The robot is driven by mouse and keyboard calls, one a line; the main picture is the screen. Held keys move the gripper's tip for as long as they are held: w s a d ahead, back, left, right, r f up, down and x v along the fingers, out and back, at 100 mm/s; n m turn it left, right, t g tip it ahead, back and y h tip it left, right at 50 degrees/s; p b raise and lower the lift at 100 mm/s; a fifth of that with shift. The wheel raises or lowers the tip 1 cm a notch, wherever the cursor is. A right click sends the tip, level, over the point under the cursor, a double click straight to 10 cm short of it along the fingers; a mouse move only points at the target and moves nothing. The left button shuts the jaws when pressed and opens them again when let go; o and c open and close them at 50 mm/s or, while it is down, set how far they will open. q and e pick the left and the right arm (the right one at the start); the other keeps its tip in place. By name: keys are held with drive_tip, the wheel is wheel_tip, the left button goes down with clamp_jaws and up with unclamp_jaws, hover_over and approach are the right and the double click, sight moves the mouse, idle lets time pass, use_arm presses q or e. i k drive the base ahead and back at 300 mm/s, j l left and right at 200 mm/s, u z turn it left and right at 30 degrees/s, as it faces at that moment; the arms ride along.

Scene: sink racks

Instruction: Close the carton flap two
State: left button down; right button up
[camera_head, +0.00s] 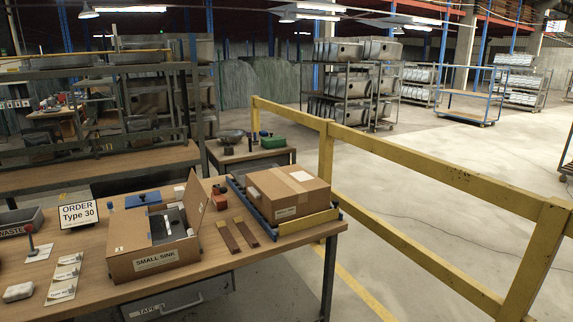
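An open cardboard carton (155,263) labelled "SMALL SINK" stands on the wooden workbench in the head view. One flap (196,203) stands up at its right side. Grey and dark contents (168,225) show inside. A flap (137,230) at its left side also shows, but its exact position is hard to tell. Which flap counts as flap two cannot be told. Neither of my grippers is in view.
A closed, taped carton (288,189) sits on a blue-edged roller stand at the bench's right end. Two brown strips (237,234) lie between the cartons. An order sign (78,214) stands behind left. A yellow railing (420,170) runs along the right.

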sight(195, 198)
drive_tip(key=i+l+u, duration=0.1)
drive_tip(key=u, duration=0.65)
